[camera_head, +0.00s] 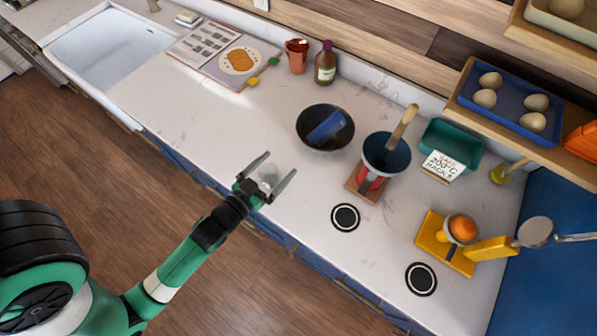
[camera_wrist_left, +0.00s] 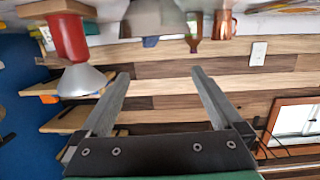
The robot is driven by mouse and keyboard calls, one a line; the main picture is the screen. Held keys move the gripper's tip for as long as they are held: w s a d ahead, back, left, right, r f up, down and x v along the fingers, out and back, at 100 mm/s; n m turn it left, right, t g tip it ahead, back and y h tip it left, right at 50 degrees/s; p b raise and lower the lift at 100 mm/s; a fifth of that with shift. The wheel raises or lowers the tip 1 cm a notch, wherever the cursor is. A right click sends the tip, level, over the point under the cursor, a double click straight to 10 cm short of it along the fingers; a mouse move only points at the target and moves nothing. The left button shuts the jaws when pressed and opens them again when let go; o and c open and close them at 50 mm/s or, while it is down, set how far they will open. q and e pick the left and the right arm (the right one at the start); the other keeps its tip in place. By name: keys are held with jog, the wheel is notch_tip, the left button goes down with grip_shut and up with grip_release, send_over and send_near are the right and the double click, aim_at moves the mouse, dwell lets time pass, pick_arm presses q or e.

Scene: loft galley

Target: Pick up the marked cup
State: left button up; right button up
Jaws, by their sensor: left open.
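No mark can be made out on any cup. A copper cup (camera_head: 297,56) with a handle stands upright at the back of the counter, and it also shows upside down in the left wrist view (camera_wrist_left: 223,25). A red, dark-lined vessel (camera_head: 374,178) with a wooden-handled tool in it stands on a wooden board. My left gripper (camera_head: 275,179) is open over the front of the counter, left of the red vessel and well short of the copper cup. A small greyish patch shows between its fingers in the head view; I cannot tell what it is. My right gripper is not in view.
A black bowl (camera_head: 314,137) with a blue item in it lies between my gripper and the copper cup. A brown bottle (camera_head: 325,67) stands beside that cup. A green tray (camera_head: 460,134) and yellow stand (camera_head: 432,236) are to the right. The counter's left middle is clear.

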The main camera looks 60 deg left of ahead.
aim_at(262, 176)
pick_arm(q)
jog(key=s+f+g, duration=0.1)
jog(key=s, duration=0.2)
jog(key=s+f+g+p, duration=0.1)
jog(key=s+f, duration=0.1)
jog(key=s, duration=0.1)
jog(key=s+f+g, duration=0.1)
jog(key=s, duration=0.2)
jog(key=shift+d+f+n, duration=0.2)
jog(key=shift+n, duration=0.2)
jog(key=shift+a, duration=0.15)
jog(key=x, duration=0.6)
jog(key=shift+w+a, duration=0.1)
jog(key=shift+w, duration=0.25)
jog(key=x, duration=0.5)
jog(key=shift+w+r, duration=0.1)
jog(key=shift+w, duration=0.2)
jog(key=c, duration=1.3)
jog(key=shift+c, duration=0.2)
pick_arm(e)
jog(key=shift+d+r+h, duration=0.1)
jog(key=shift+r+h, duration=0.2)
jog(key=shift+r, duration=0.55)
pick_arm(q)
jog(key=shift+r, duration=0.1)
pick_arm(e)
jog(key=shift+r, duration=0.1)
